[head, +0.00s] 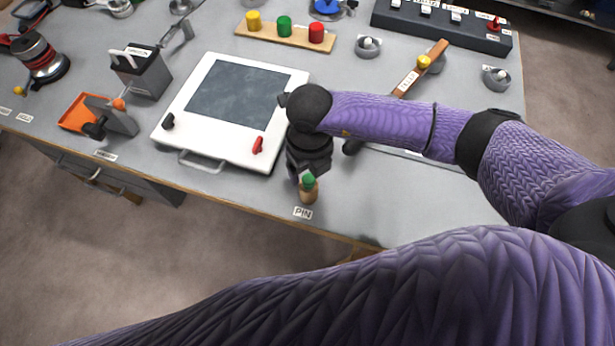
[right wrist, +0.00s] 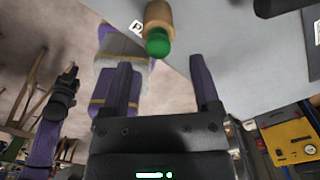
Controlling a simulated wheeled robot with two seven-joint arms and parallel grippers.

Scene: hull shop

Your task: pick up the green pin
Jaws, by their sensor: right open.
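The green pin (head: 308,190) has a green top and a wooden-coloured body. It stands at the table's front edge behind the PIN label (head: 303,213). In the right wrist view the pin (right wrist: 158,28) is ahead of the fingertips, lined up with the gap between them, its green end towards me. My right gripper (right wrist: 163,80) is open and empty. In the head view my right gripper (head: 306,172) is just above the pin, and its fingers partly hide the pin's top. A black arm end, seemingly my left gripper (right wrist: 64,92), shows at the left of the right wrist view; its jaws are unclear.
A white-framed panel (head: 208,142) with black and red knobs lies left of my right gripper. A wooden board (head: 270,38) with yellow, green and red knobs is behind. The table front right of the pin is clear.

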